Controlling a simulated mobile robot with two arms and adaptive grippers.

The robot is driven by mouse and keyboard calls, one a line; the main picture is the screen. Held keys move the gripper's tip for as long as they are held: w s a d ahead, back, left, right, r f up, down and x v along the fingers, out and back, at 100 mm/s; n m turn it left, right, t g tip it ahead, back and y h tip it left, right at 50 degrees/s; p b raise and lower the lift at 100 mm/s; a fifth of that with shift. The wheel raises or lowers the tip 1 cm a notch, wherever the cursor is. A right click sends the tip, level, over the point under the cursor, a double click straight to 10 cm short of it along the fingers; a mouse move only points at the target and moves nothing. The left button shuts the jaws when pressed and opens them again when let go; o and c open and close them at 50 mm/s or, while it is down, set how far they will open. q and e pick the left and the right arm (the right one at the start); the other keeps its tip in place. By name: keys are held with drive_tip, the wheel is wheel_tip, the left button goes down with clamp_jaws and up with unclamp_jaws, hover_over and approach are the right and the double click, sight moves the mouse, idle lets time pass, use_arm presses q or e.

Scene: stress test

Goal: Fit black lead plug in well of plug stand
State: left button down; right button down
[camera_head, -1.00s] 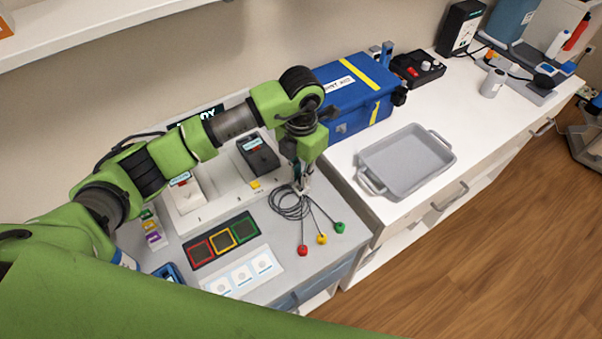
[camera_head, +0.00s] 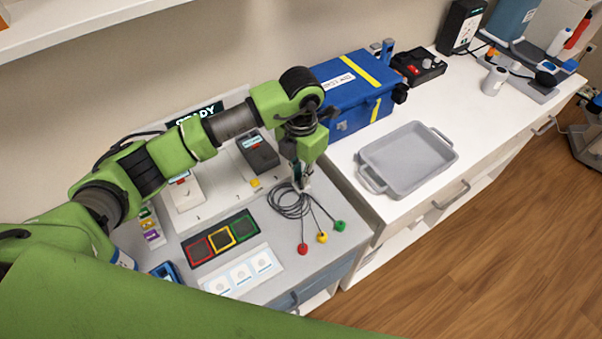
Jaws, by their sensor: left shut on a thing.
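My left gripper (camera_head: 302,186) points down at the top of the coiled black lead (camera_head: 289,206) on the grey counter. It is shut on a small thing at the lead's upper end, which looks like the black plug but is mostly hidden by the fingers. Red, yellow and green lead ends (camera_head: 322,237) fan out on the counter below the coil. A pale stand (camera_head: 225,184) behind carries a dark block (camera_head: 258,152) and a white block (camera_head: 186,192); I cannot make out a plug well. My right gripper is not in view.
A panel of red, yellow and green framed squares (camera_head: 221,237) and a white strip with round pads (camera_head: 243,272) lie in front. A blue first-aid box (camera_head: 347,92) stands behind right. A grey tray (camera_head: 408,160) sits on the white counter.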

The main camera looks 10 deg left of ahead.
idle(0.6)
use_arm(q)
drive_tip(key=shift+f+b, duration=0.55)
drive_tip(key=shift+f, duration=0.05)
idle(0.6)
drive_tip(key=c, duration=2.3)
unclamp_jaws()
drive_tip(key=shift+c, duration=0.2)
drive_tip(key=shift+r, duration=0.15)
drive_tip(key=shift+r+p, duration=1.05)
drive_tip(key=shift+r, duration=0.85)
drive_tip(key=shift+o, duration=0.3)
drive_tip(key=o, duration=0.5)
